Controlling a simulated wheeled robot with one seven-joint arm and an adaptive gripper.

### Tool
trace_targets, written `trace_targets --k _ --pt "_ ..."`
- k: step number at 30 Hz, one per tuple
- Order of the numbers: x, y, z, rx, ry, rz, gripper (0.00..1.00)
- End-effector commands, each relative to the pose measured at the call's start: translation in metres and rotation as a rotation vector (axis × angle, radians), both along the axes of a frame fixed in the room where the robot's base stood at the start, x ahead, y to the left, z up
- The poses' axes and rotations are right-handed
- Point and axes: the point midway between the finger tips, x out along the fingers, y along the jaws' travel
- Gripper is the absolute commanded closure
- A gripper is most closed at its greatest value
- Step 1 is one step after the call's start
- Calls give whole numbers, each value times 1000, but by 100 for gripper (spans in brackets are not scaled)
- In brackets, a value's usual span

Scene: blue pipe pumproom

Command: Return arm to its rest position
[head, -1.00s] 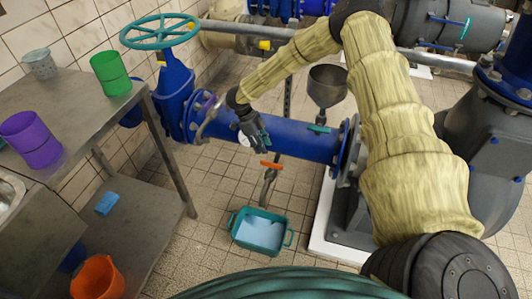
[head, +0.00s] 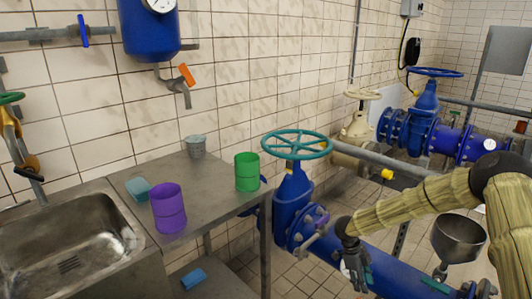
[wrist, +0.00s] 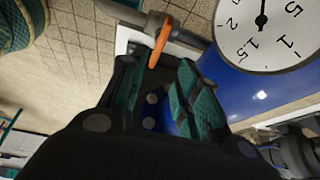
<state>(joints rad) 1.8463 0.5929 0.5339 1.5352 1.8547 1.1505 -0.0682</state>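My arm, in a pale yellow sleeve, reaches in from the right of the head view and bends down toward the blue pipe (head: 408,262). My gripper (head: 357,283) hangs at its end, close to the pipe. In the wrist view, my gripper (wrist: 160,92) has its two green-padded fingers apart, with nothing held between them. An orange lever (wrist: 162,40) shows just beyond the fingertips.
A green handwheel (head: 296,145) stands left of my gripper. A grey funnel (head: 458,240) is right of my gripper.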

Motion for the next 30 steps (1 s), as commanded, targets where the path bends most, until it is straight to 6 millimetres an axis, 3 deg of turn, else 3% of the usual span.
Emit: trace_targets --k 9,17,23,30 --pt "-52 29 -58 -152 3 564 68" --pt "-108 69 -95 -154 25 1063 68" --pt "-170 104 -115 -77 60 1433 68" --pt "-269 142 -123 106 126 1844 68"
